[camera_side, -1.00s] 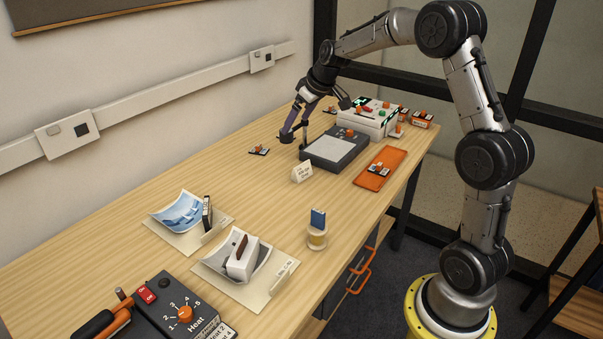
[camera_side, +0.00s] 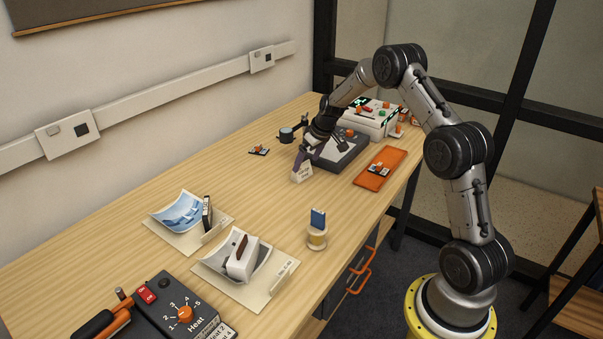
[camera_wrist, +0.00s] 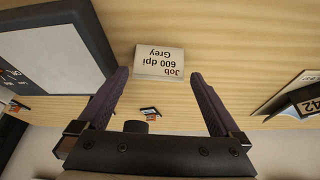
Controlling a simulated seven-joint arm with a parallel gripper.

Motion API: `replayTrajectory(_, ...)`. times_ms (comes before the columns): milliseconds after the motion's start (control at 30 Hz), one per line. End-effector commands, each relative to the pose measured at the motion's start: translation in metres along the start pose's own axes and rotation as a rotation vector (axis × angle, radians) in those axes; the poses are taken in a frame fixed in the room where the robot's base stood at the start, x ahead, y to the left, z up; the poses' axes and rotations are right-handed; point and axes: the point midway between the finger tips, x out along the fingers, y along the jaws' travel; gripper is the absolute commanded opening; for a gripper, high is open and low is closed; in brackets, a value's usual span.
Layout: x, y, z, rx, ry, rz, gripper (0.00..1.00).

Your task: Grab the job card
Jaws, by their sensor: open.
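The job card (camera_wrist: 160,62) is a small white folded card with the printed words "Job 600 dpi Grey", upside down in the wrist view. In the side view the job card (camera_side: 302,174) stands on the wooden table in front of the dark scanner-like box. My gripper (camera_wrist: 160,75) is open, its two purple fingers spread to either side of the card's near edge in the wrist view. In the side view my gripper (camera_side: 299,163) is at the card, its fingers partly covering it. Whether the fingers touch the card I cannot tell.
The dark flat box (camera_side: 340,152) with a pale top is right behind the card. An orange tray (camera_side: 380,169) lies to its right. Two curled prints on cream folders (camera_side: 183,213) and a round holder with a blue piece (camera_side: 317,230) stand nearer.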

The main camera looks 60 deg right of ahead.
Motion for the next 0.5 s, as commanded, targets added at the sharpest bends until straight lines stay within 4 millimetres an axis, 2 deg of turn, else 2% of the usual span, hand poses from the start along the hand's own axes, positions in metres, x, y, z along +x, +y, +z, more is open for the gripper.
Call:
replayTrajectory(300,0.040,0.001,-0.007,0.000,-0.003,-0.001,1.00)
replayTrajectory(500,0.050,0.002,-0.008,0.000,0.000,0.002,1.00)
